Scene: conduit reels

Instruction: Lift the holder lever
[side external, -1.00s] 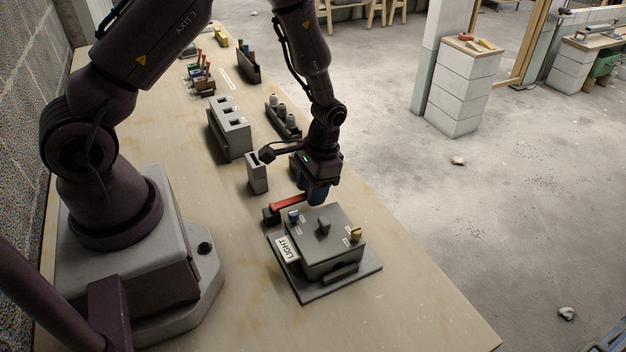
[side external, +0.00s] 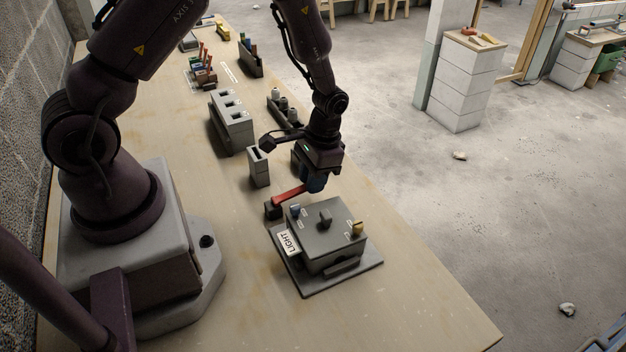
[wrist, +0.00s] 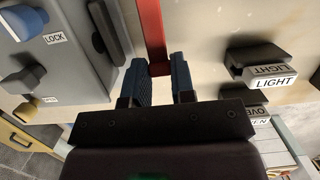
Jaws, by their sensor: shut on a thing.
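The red holder lever (side external: 289,196) runs from a dark block (side external: 273,211) beside the grey box, its free end tilted up toward my gripper (side external: 315,183). In the wrist view the lever (wrist: 153,32) reaches down between the blue fingertips of my gripper (wrist: 159,75). The fingers are shut on the lever's end. The grey box (side external: 335,245) stands on a dark base plate with a "LIGHT" label.
A small grey slotted block (side external: 259,168) stands just behind the lever. A longer grey block with several openings (side external: 232,122) and a dark rack (side external: 284,108) are farther back. In the wrist view a dark "LIGHT" piece (wrist: 262,60) lies right of the fingers. The table front is clear.

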